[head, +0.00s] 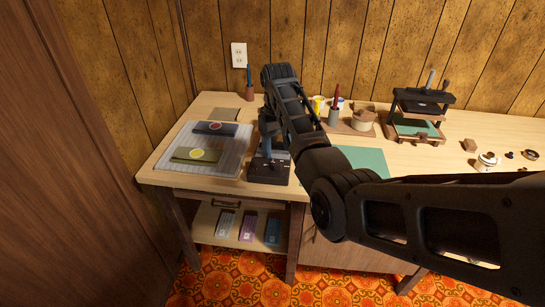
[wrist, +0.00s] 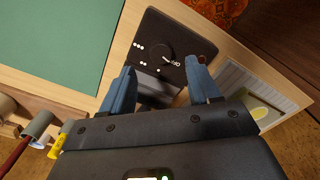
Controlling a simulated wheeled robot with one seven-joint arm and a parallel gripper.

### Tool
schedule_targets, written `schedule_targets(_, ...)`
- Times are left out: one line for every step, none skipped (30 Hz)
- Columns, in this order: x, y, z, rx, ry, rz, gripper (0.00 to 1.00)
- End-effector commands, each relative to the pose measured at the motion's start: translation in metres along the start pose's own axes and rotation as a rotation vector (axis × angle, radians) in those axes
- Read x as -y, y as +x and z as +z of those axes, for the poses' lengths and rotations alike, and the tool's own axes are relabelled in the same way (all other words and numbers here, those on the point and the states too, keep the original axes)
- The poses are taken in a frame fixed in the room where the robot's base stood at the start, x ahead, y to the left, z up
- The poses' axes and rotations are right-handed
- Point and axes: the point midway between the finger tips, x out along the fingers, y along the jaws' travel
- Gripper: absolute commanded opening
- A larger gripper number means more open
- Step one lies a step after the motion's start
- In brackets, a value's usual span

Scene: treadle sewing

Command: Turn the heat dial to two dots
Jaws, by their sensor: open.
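The black heat box (head: 268,174) stands near the front edge of the table, left of centre. In the wrist view the round black dial (wrist: 160,51) shows on the box, with white dot marks and a small label, too small to read surely, around it. A short white pointer line on the dial appears to point towards that label, away from the two dots. My gripper (wrist: 160,70) is open and empty. Its blue-grey fingers are spread either side of the box's face, apart from the dial. In the head view my gripper (head: 267,148) is above the box, partly hidden by my arm.
Cups and a pen holder (head: 333,117) stand behind, and a black press (head: 415,115) stands at the back right.

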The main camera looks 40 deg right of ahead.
Motion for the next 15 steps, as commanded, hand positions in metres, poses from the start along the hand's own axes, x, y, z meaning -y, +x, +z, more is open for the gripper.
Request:
schedule_targets(0.001, 0.008, 0.001, 0.004, 0.000, -0.001, 0.61)
schedule_targets(0.001, 0.013, 0.001, 0.003, 0.000, -0.001, 0.61)
schedule_targets(0.001, 0.020, 0.001, 0.004, 0.000, -0.001, 0.61)
schedule_targets(0.001, 0.025, 0.001, 0.003, 0.000, -0.001, 0.61)
schedule_targets(0.001, 0.029, 0.001, 0.003, 0.000, -0.001, 0.61)
schedule_targets(0.001, 0.035, 0.001, 0.002, 0.000, -0.001, 0.61)
schedule_targets(0.001, 0.039, 0.001, 0.002, 0.000, -0.001, 0.61)
schedule_targets(0.001, 0.043, 0.001, 0.002, 0.000, -0.001, 0.61)
schedule_targets(0.000, 0.047, 0.001, 0.001, 0.000, 0.000, 0.61)
schedule_targets(0.000, 0.049, 0.001, 0.000, 0.000, 0.000, 0.61)
schedule_targets(0.001, 0.052, 0.001, 0.001, 0.000, 0.000, 0.61)
schedule_targets(0.001, 0.054, 0.001, 0.001, 0.000, 0.000, 0.61)
schedule_targets(0.000, 0.056, 0.000, 0.000, 0.000, 0.000, 0.61)
schedule_targets(0.000, 0.057, 0.000, -0.001, 0.000, 0.000, 0.61)
schedule_targets(0.000, 0.058, 0.000, -0.002, 0.000, 0.000, 0.61)
